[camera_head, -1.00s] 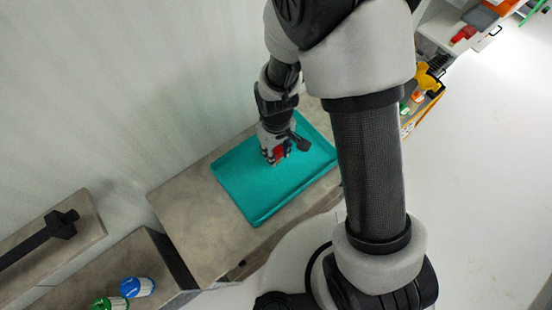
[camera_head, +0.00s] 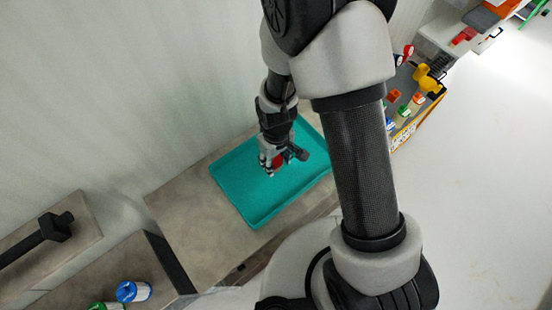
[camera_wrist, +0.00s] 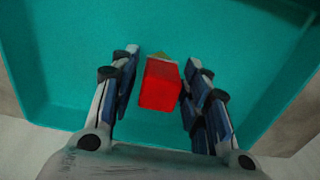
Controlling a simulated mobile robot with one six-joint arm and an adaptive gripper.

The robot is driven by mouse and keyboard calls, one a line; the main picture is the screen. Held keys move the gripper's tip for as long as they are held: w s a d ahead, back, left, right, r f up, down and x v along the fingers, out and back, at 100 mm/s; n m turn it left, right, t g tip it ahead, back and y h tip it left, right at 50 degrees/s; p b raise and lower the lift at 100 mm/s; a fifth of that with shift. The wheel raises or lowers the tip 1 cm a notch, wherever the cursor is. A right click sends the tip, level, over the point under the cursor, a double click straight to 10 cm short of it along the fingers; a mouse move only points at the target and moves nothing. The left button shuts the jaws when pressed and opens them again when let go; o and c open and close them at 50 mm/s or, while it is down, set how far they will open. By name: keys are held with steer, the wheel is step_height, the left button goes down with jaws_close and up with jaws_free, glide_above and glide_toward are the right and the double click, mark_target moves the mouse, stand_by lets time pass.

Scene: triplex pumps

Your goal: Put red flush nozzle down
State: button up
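The red flush nozzle (camera_wrist: 160,85) is a blocky red piece with a small yellow-green bit at its far end. It lies over the floor of the teal tray (camera_wrist: 70,70), between the two fingers of my gripper (camera_wrist: 160,75). The fingers stand apart, with narrow gaps showing on both sides of the nozzle. In the head view, my gripper (camera_head: 272,166) points down into the teal tray (camera_head: 240,190), with a bit of the red nozzle (camera_head: 278,160) showing at the fingers. Whether the nozzle's underside touches the tray is hard to tell.
The tray lies on a brown-grey table (camera_head: 185,225) against a pale wall. A black tool (camera_head: 45,232) lies on a surface at the left, with a blue-capped container (camera_head: 133,291) below it. A cart (camera_head: 412,105) with coloured parts stands at the right. The tray around the gripper is clear.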

steer(key=shift+o, duration=0.2)
steer(key=s+d+r+m+t+p, duration=0.1)
steer(key=s+d+r+m+p, duration=0.15)
steer(key=r, duration=1.15)
steer(key=s+d+r+m+t+p, duration=0.1)
steer(key=d+r, duration=0.3)
steer(key=r, duration=1)
steer(key=s+d+r+m+t, duration=0.2)
steer(key=s+d+r+m, duration=0.1)
steer(key=s+r, duration=0.5)
steer(key=shift+s+d+r+t, duration=0.2)
steer(key=shift+s+d+t, duration=0.1)
steer(key=shift+s+d, duration=0.65)
steer(key=shift+a+f, duration=0.1)
steer(key=shift+a, duration=0.05)
steer(key=shift+c, duration=0.2)
